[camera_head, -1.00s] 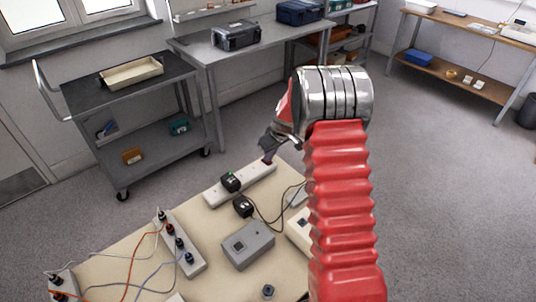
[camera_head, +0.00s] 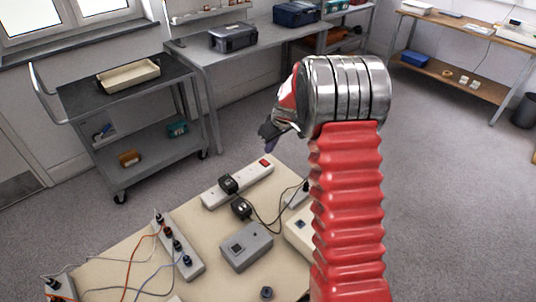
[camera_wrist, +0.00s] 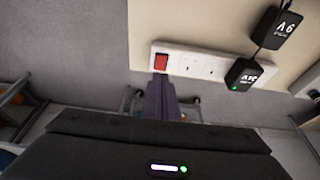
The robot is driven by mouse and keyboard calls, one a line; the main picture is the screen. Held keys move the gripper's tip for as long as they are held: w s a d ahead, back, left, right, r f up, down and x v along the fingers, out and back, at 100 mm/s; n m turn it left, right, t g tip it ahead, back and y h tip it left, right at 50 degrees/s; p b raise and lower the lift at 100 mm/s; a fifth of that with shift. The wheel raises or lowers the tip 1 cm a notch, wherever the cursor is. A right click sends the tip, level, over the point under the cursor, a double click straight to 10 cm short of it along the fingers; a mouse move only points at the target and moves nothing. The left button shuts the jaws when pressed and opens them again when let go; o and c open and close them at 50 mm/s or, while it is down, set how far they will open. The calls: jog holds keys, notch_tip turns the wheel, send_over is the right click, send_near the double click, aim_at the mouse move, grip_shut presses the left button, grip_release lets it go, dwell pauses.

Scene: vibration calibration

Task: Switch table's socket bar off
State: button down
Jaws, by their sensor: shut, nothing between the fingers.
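The white socket bar (camera_head: 238,184) lies along the far edge of the beige table (camera_head: 207,242). Its red rocker switch (camera_head: 265,163) is at its right end, and a black plug (camera_head: 228,183) sits in it. In the wrist view the socket bar (camera_wrist: 205,66) runs across the upper right, with the red switch (camera_wrist: 161,62) at its left end. My gripper (camera_head: 270,143) is shut and empty, above and just beyond the switch end. In the wrist view its purple fingertips (camera_wrist: 161,84) point at the area just below the switch. I cannot tell which way the switch is tilted.
A black adapter (camera_head: 241,208) with a cable, a grey box (camera_head: 246,247) and another socket bar (camera_head: 180,245) with plugs and wires share the table. A grey cart (camera_head: 128,110) and a workbench (camera_head: 215,70) stand behind. Floor is clear beyond the table.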

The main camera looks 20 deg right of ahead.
aim_at(263, 160)
jog(key=v, duration=0.7)
jog(key=shift+w+a+r, duration=0.25)
jog(key=shift+w, duration=0.35)
jog(key=shift+f, duration=0.1)
jog(key=x, duration=1.3)
jog(key=shift+s+f, duration=0.25)
jog(key=shift+f, duration=0.25)
jog(key=shift+a+f, duration=0.1)
jog(key=shift+f, duration=0.1)
jog(key=shift+s, duration=0.1)
